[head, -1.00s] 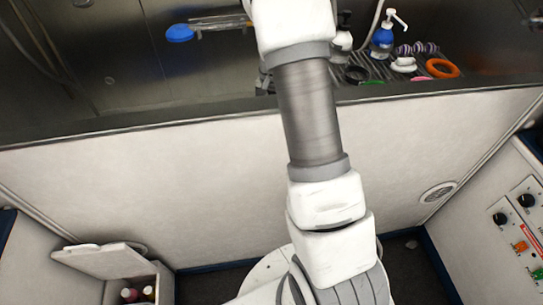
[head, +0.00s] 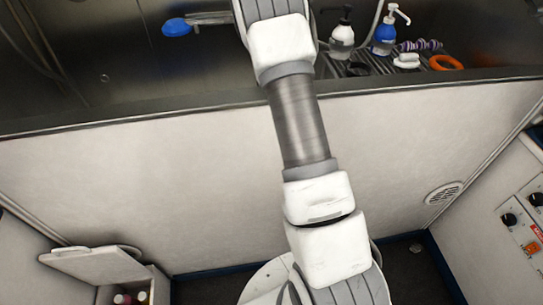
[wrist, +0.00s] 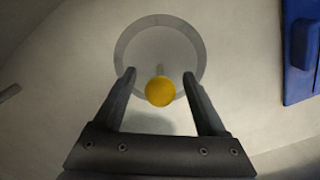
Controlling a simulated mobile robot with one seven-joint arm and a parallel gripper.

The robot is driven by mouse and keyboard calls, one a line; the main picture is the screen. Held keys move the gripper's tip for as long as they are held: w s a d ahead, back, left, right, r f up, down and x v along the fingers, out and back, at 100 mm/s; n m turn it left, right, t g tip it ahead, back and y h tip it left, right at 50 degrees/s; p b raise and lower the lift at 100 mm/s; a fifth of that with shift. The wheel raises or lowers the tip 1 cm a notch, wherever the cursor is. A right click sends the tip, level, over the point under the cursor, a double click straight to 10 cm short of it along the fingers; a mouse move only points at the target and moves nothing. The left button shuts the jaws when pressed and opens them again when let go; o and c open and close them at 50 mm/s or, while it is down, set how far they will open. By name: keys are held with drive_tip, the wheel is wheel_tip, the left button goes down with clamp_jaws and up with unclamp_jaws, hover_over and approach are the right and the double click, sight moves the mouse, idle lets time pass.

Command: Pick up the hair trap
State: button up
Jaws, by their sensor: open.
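The hair trap is a pale round disc with a grey rim (wrist: 133,39) and a yellow ball knob (wrist: 160,92) on a short stem, in the middle of the wrist view. It lies on a light, curved surface. My gripper (wrist: 159,73) is open above it. The knob appears between the two fingers, just back from their tips, with a gap on each side. I cannot tell how far the fingertips are above the disc. In the head view, I cannot make out my gripper or the hair trap.
A blue object (wrist: 299,45) is at the right of the wrist view. In the head view, a metal tub holds a blue-headed tool (head: 177,27), pump bottles (head: 384,36), and an orange ring (head: 446,62) on a rack. The tub's front rim (head: 180,112) runs beneath my arm.

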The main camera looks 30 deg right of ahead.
clamp_jaws()
idle(0.3)
drive_tip(key=shift+r, duration=0.15)
